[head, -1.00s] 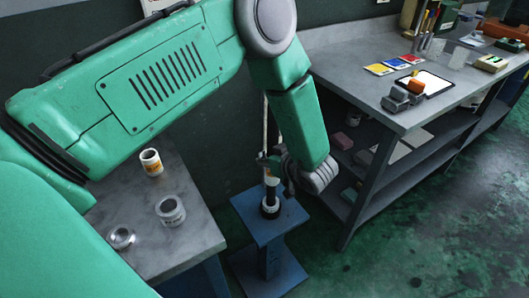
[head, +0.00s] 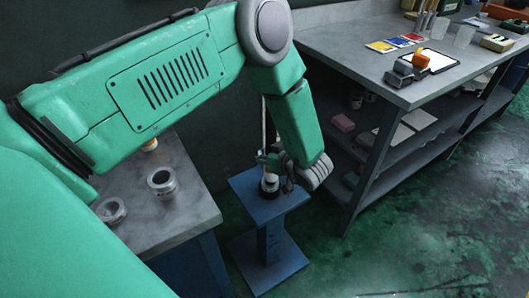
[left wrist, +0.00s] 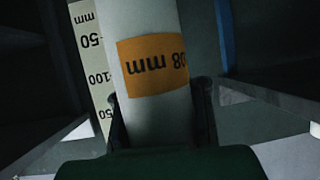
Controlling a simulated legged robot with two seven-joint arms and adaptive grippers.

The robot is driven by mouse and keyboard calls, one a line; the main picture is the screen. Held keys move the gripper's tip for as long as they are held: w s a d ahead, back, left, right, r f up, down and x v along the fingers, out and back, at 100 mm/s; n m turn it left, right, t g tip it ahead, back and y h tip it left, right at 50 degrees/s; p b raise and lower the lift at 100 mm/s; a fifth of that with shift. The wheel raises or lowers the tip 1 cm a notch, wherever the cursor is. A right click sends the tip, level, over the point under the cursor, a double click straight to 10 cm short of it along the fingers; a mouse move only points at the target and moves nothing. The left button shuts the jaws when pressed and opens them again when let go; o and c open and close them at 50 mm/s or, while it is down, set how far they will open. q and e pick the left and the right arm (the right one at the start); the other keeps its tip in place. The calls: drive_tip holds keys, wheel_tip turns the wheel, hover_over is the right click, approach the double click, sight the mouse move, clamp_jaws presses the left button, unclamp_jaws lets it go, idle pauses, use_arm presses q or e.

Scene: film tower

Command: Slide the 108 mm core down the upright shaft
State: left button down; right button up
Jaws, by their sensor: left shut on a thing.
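My left gripper (head: 274,164) reaches down over the small blue stand (head: 240,187) and is shut on the 108 mm core. In the left wrist view the core (left wrist: 145,25) is a pale tube with an orange label, upside down, reading "08 mm" with the rest cut off. It stands between the dark fingers. In the head view a small white part of the core (head: 270,181) shows below the fingers, just above a black base on the stand. A pale upright strip (head: 264,125) rises behind the gripper. The shaft inside the core is hidden. My right gripper is out of view.
A scale marked in mm (left wrist: 92,60) stands beside the core. A grey table (head: 185,215) at left bears a white ring-shaped can (head: 162,182) and a silver one (head: 110,210). A workbench with shelves (head: 350,70) stands close at right. Green floor is clear in front.

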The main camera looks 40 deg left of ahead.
use_arm(q)
drive_tip(key=shift+s+d+f, duration=0.2)
drive_tip(key=shift+s+f, duration=0.05)
drive_tip(key=shift+f, duration=0.35)
drive_tip(key=c, duration=1.4)
unclamp_jaws()
drive_tip(key=shift+w+a+f, duration=0.1)
drive_tip(key=shift+a+f, duration=0.05)
drive_tip(key=shift+c, duration=0.2)
drive_tip(key=v, duration=1.2)
drive_tip(key=shift+w, duration=0.1)
